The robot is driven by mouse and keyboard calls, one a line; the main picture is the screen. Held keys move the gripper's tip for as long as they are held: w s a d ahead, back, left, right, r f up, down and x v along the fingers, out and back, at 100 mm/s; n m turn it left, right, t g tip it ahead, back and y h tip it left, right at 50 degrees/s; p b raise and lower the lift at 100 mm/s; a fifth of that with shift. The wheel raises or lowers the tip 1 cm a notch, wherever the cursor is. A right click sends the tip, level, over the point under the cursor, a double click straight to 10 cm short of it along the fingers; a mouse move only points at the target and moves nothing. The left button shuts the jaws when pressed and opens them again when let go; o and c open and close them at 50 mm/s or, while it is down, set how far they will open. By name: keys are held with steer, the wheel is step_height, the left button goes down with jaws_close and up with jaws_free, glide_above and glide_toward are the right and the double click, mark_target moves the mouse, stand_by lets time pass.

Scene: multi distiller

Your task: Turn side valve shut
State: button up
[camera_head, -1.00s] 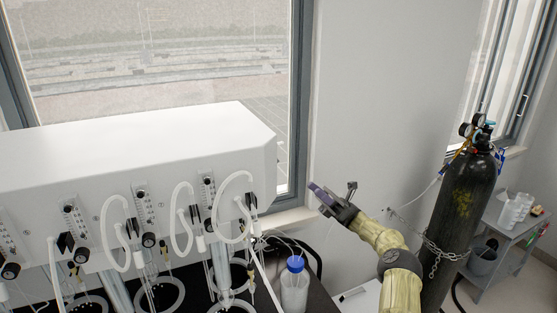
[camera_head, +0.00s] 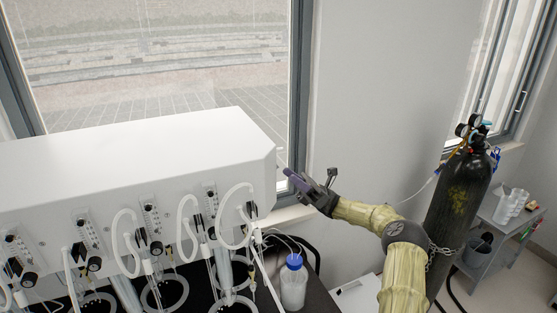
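The white multi distiller (camera_head: 140,155) fills the left side of the head view. Its front carries several flow meters, dark knobs and looped white tubes. Its right end face (camera_head: 270,175) is turned mostly away from me, and I cannot make out the side valve on it. My gripper (camera_head: 287,174) is just right of that end, at about mid-height of the housing, pointing left. It appears close to the end face, but I cannot tell if it touches. The fingers are seen edge-on and small, so their opening does not show.
A bottle with a blue cap (camera_head: 293,283) stands on the black bench (camera_head: 318,300) below my arm. A chained dark gas cylinder (camera_head: 455,205) stands right of my arm, with a grey cart (camera_head: 510,235) behind it. The window frame (camera_head: 301,90) and wall are behind my gripper.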

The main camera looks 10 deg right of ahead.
mark_target(278, 167)
steer(key=p+x, duration=0.2)
steer(key=x, duration=0.4)
steer(key=shift+a+p, duration=0.3)
jaws_close()
